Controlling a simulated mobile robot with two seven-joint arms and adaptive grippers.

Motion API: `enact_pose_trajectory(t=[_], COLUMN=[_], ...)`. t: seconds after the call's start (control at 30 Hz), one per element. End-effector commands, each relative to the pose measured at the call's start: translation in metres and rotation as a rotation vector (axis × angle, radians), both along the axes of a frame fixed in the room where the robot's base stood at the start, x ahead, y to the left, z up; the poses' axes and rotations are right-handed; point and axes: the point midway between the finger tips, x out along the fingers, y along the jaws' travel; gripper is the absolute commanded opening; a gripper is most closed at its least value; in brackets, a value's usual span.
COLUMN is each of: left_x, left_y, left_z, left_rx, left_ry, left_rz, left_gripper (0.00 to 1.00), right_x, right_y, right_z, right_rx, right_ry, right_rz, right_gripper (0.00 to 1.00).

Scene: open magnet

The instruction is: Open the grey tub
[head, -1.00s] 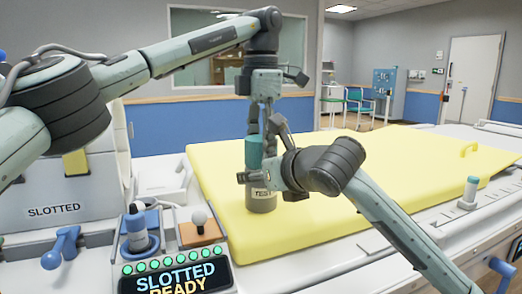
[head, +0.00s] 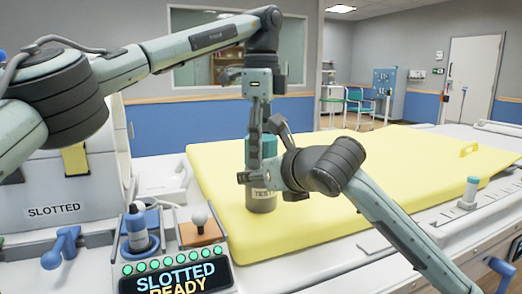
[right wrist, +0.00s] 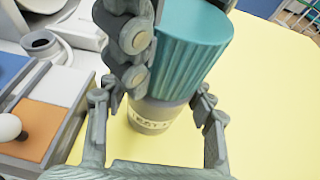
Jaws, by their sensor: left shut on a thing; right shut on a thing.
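The grey tub (head: 262,203) stands upright on the yellow mat, with a "TEST" label and a ribbed teal lid (head: 265,146). In the right wrist view the tub body (right wrist: 155,117) and lid (right wrist: 188,45) show up close, the lid at the tub's top. My left gripper (head: 261,138) comes down from above and is shut on the lid, its fingers on the lid's sides. My right gripper (head: 264,184) is shut around the tub's body from the right. Its fingers partly hide the body in the head view.
A console with a display (head: 175,277) reading "SLOTTED READY", a blue holder with a bottle (head: 136,228) and an orange pad with a white knob (head: 199,219) stand left of the tub. The yellow mat (head: 370,180) is clear to the right.

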Motion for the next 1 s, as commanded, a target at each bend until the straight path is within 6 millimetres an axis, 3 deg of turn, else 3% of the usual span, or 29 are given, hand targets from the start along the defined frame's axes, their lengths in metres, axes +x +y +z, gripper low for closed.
enact_pose_trajectory(t=[0.13,1.0], left_x=[-0.0001,0.0000], left_y=[-0.0001,-0.0004], left_z=[0.0002,0.0070], left_rx=[0.000,0.000], left_ry=[0.000,0.000], left_rz=[0.175,0.173], left_gripper=[0.20,0.20], right_x=[0.0004,0.0003], right_y=[-0.0006,-0.0004], right_z=[-0.0002,0.0001], right_rx=[0.000,0.000], right_ry=[0.000,0.000], right_rz=[-0.002,-0.001], right_gripper=[0.00,0.00])
